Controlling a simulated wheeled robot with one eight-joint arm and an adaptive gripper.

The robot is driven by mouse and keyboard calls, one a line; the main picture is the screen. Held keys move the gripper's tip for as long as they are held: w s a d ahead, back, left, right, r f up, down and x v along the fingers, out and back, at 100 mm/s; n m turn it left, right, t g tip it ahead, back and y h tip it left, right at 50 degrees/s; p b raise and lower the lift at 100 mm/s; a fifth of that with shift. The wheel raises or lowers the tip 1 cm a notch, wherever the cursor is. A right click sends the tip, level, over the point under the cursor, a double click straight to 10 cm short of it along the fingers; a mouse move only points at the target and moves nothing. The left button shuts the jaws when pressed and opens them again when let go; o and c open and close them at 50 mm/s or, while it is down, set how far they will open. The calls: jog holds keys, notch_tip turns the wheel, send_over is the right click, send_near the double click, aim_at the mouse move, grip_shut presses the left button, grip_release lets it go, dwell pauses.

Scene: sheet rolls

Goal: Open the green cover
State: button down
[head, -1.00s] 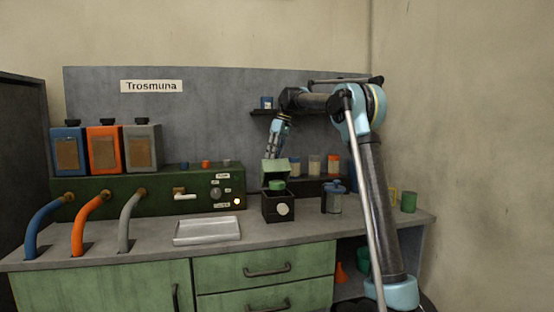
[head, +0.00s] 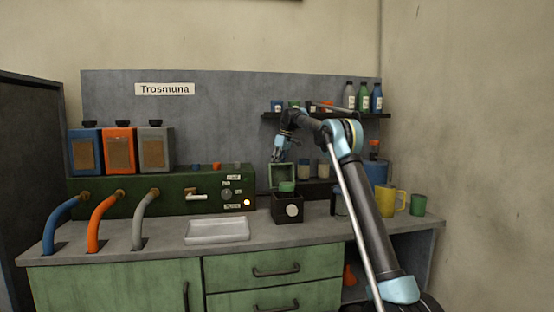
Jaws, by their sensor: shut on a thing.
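The green cover (head: 281,174) stands raised, close to upright, at the back of a small black box (head: 288,209) with a white round mark on its front. A green round piece (head: 287,187) shows at the box's opening, in front of the cover. My gripper (head: 279,159) comes down from above and behind, with its fingertips at the cover's top edge, shut on it. The exact grip is small and hard to make out.
The box stands on the grey counter, right of a white tray (head: 217,238) and a dark green machine (head: 160,193). Jars (head: 323,170) stand behind. A yellow mug (head: 388,203) and a green cup (head: 418,204) are at right. A shelf (head: 360,115) with bottles hangs above.

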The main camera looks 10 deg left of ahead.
jog(key=shift+w+d+f, duration=0.25)
jog(key=shift+w+d, duration=0.1)
jog(key=shift+d, duration=0.05)
jog(key=shift+s+d+r, duration=0.2)
jog(key=shift+s+r, duration=0.15)
jog(key=shift+r, duration=0.2)
jog(key=c, duration=1.2)
grip_release()
jog(key=shift+r, duration=0.1)
jog(key=shift+c, duration=0.2)
jog(key=shift+s, duration=0.1)
jog(key=shift+a, duration=0.2)
jog(key=shift+r, duration=0.1)
jog(key=v, duration=0.7)
jog(key=shift+d, duration=0.15)
